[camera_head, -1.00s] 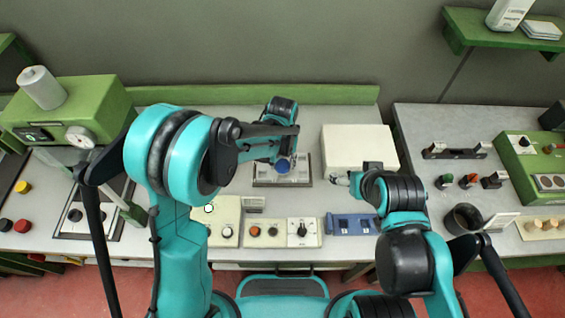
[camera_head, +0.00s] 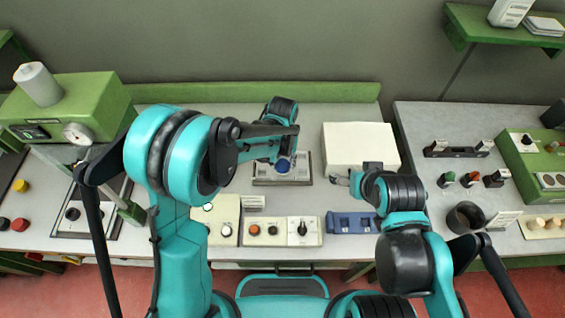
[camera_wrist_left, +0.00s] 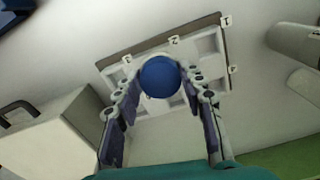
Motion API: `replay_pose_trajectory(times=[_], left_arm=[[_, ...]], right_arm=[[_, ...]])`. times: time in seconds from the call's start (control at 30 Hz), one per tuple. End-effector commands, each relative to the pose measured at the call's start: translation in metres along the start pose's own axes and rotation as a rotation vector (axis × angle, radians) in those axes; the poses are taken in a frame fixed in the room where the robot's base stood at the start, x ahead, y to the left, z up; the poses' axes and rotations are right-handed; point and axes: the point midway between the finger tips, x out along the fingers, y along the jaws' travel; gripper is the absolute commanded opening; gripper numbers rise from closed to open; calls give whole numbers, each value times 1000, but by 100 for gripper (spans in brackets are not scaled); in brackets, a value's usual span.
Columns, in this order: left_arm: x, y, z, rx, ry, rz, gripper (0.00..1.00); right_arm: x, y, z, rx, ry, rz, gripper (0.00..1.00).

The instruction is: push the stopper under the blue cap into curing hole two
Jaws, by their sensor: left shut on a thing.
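The blue cap (camera_head: 283,166) is over the grey curing tray (camera_head: 303,178) at the middle of the bench. In the left wrist view the round blue cap (camera_wrist_left: 159,78) sits between the fingertips of my left gripper (camera_wrist_left: 160,84), which is shut on it. The stopper beneath the cap is hidden. The tray (camera_wrist_left: 205,72) has pale square cells and small number tags along its edge, 2 (camera_wrist_left: 173,40) among them. The cap covers part of the tray, so I cannot tell whether the stopper is in a hole. My right gripper (camera_head: 340,180) is apart, by the white box; its jaws are unclear.
A white box (camera_head: 360,146) stands right of the tray. Control boxes (camera_head: 282,231) and a blue block (camera_head: 351,223) line the front edge. A green press (camera_head: 72,110) stands at left. Stoppers with coloured caps (camera_head: 469,179) stand on the right bench.

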Motion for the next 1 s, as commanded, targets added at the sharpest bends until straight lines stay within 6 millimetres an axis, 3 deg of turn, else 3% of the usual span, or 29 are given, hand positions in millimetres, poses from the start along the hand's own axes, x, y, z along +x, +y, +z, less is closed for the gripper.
replay_pose_trajectory(times=[1.0], left_arm=[[8,0,0,0,0,0,25]], right_arm=[[6,0,4,0,0,0,81]])
